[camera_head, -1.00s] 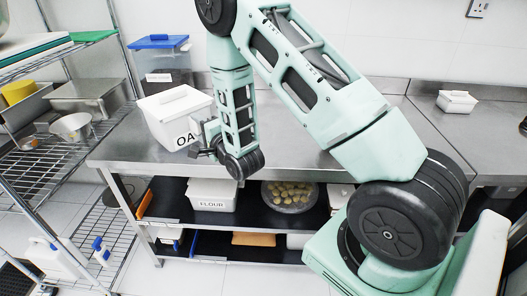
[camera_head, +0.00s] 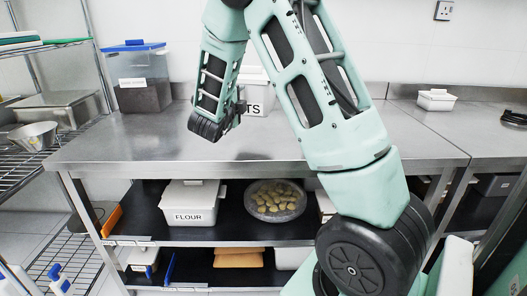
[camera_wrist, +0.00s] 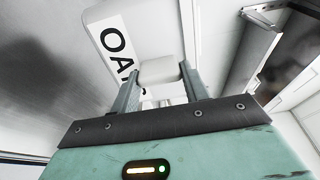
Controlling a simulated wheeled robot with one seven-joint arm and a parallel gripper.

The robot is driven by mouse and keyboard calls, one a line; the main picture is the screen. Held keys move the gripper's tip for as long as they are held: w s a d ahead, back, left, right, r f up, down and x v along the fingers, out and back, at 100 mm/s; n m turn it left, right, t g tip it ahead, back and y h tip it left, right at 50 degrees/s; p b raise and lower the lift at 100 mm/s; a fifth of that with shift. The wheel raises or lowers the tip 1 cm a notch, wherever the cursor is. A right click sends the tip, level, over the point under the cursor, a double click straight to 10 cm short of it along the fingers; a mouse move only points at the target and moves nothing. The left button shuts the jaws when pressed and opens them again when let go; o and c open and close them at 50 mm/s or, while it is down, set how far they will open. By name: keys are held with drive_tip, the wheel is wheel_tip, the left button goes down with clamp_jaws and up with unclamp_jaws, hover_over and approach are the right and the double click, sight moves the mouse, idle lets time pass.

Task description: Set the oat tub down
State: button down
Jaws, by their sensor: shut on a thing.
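The white oat tub (camera_head: 255,92) is at the back of the steel counter (camera_head: 150,140), mostly hidden behind my arm; only the "TS" of its label shows. I cannot tell whether its base touches the counter. My gripper (camera_head: 238,110) is beside it, its fingers mostly hidden. In the wrist view the tub (camera_wrist: 150,25) shows its white side and part of its "OATS" label. My gripper (camera_wrist: 158,88) is shut there on a white handle-like part of the tub.
A blue-lidded clear bin (camera_head: 140,92) stands at the counter's back left. A small white lidded box (camera_head: 437,100) stands at the right. The counter's front left is clear. A flour tub (camera_head: 190,205) and a potato bowl (camera_head: 275,200) are on the shelf below.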

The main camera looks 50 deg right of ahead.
sight(255, 98)
drive_tip(key=shift+s+d+f+m+g+h+b, duration=0.2)
drive_tip(key=shift+s+d+m+g+b, duration=0.15)
drive_tip(key=shift+s+d+g, duration=0.15)
drive_tip(key=shift+s+d+f+m+g+h+b, duration=0.1)
drive_tip(key=shift+s+d+m+g+h+b, duration=0.1)
drive_tip(key=shift+s+d+m+g, duration=0.3)
drive_tip(key=shift+s+f, duration=0.15)
drive_tip(key=shift+s, duration=0.05)
drive_tip(key=shift+g, duration=0.3)
drive_tip(key=shift+s+d+f, duration=0.1)
drive_tip(key=shift+f, duration=4.75)
drive_tip(key=c, duration=0.7)
unclamp_jaws()
drive_tip(key=shift+f, duration=0.1)
